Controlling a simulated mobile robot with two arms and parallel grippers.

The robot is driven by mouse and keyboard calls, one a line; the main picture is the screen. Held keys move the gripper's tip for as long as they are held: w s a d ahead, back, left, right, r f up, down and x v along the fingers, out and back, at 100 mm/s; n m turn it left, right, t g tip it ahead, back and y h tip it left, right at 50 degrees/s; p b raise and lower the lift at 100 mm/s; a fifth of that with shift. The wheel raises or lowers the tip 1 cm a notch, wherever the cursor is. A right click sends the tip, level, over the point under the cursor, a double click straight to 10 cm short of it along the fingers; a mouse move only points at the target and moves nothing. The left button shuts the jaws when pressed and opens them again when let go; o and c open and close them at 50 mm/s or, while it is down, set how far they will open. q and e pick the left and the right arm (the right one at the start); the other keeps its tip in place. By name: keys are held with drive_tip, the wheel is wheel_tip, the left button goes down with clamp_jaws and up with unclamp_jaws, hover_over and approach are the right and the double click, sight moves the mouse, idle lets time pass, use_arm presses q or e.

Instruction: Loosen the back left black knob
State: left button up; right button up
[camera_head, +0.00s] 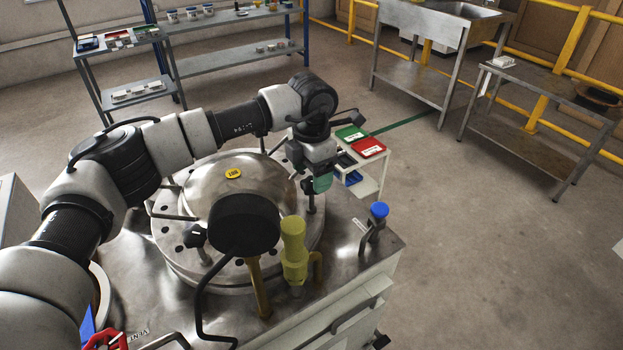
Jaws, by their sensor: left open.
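A round metal vessel with a domed lid (225,190) stands on a steel bench. Black knobs sit around its flange: one at the front left (195,236) and one at the right (311,190). My left arm crosses above the vessel and hides part of its back left side, so I cannot make out a knob clearly there. My left gripper (322,178) is open, pointing down near the right knob at the flange's right edge. I cannot tell whether it touches that knob. My right gripper is not in view.
A large black round part (245,224) stands before the lid. A yellow fitting (293,255) and a blue-capped valve (378,210) stand on the bench. A small cart with red and green trays (368,147) stands behind. The floor at right is clear.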

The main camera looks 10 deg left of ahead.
sight(312, 197)
use_arm(q)
drive_tip(key=shift+f, duration=1.25)
drive_tip(key=c, duration=0.9)
